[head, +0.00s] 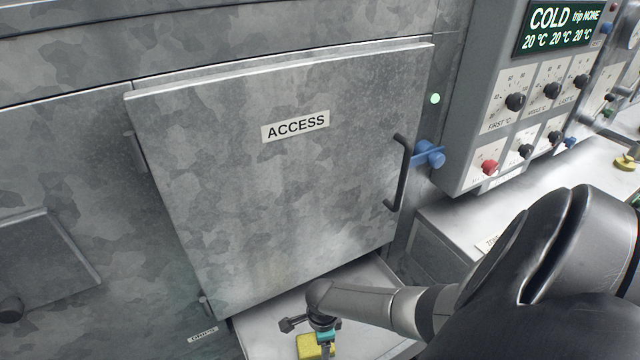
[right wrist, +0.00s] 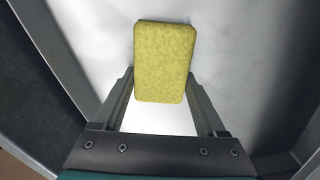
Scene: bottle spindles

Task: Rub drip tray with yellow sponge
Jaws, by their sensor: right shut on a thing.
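My right gripper (right wrist: 161,100) is shut on the yellow sponge (right wrist: 165,58), whose far part extends past the fingertips in the right wrist view. The sponge also shows in the head view (head: 310,348) at the bottom, below my right wrist. The drip tray (head: 268,335) is the pale metal surface below the access door. In the right wrist view the tray (right wrist: 110,40) lies behind the sponge, with its raised side at the left. I cannot tell whether the sponge touches the tray. My left gripper is not in view.
The closed ACCESS door (head: 280,185) stands above the tray, with a black handle (head: 400,172) and a blue latch (head: 430,154) at its right. A control panel (head: 540,95) with knobs is at the upper right. A pale bench (head: 540,190) lies below the panel.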

